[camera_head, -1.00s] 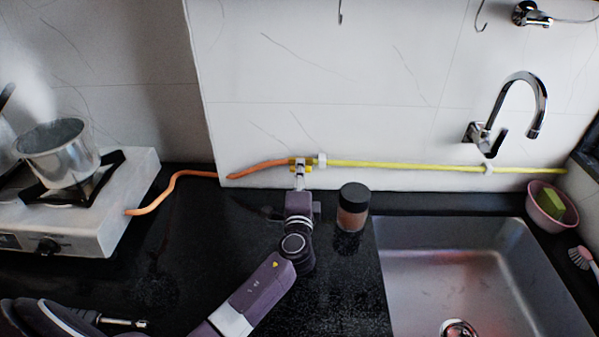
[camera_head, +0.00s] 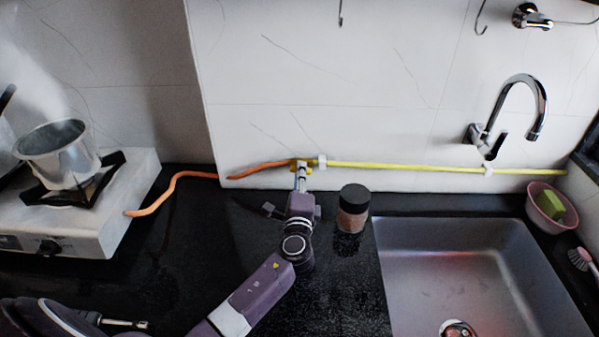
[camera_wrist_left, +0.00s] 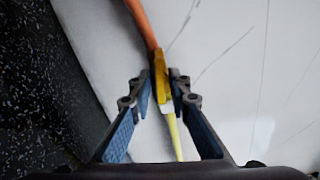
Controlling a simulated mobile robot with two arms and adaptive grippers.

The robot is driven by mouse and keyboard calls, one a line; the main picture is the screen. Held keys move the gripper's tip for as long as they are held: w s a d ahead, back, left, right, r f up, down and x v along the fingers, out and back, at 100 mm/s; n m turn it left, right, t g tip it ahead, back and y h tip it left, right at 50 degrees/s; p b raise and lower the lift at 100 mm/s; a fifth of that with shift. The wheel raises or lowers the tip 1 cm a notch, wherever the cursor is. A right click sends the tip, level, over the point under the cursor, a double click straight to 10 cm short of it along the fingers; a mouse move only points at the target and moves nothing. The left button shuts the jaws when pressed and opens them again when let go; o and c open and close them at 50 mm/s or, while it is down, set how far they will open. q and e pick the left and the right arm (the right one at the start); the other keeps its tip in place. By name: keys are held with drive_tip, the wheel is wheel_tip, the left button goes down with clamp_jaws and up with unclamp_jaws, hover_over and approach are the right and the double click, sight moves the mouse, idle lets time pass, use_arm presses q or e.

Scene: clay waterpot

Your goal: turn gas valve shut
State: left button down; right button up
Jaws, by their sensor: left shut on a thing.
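The gas valve (camera_head: 299,163) is a small yellow fitting on the wall, where the orange hose (camera_head: 262,168) meets the yellow pipe (camera_head: 410,166). My left gripper (camera_head: 301,178) reaches up to it from the counter side. In the left wrist view, the yellow valve body (camera_wrist_left: 160,78) lies between the two finger ends of the gripper (camera_wrist_left: 160,92), which are shut on the valve. The valve's handle cannot be made out clearly, so its angle cannot be told.
A white stove (camera_head: 105,215) with a steaming metal pot (camera_head: 58,152) stands at left. A dark-lidded jar (camera_head: 353,209) stands close to the right of my left wrist. The sink (camera_head: 470,265) and faucet (camera_head: 520,85) are further right. Black counter (camera_head: 190,250) is clear left of my arm.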

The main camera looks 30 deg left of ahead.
use_arm(q)
drive_tip(key=shift+s+f+m+p, duration=0.15)
drive_tip(key=shift+m+p, duration=1.65)
drive_tip(key=shift+m, duration=2.1)
drive_tip(key=shift+f+m+p, duration=0.1)
drive_tip(key=shift+m+p, duration=1.7)
drive_tip(key=shift+m, duration=2.1)
drive_tip(key=shift+f, duration=0.1)
drive_tip(key=c, duration=2.1)
unclamp_jaws()
drive_tip(key=shift+o, duration=0.3)
drive_tip(key=shift+r, duration=0.2)
drive_tip(key=v, duration=1.2)
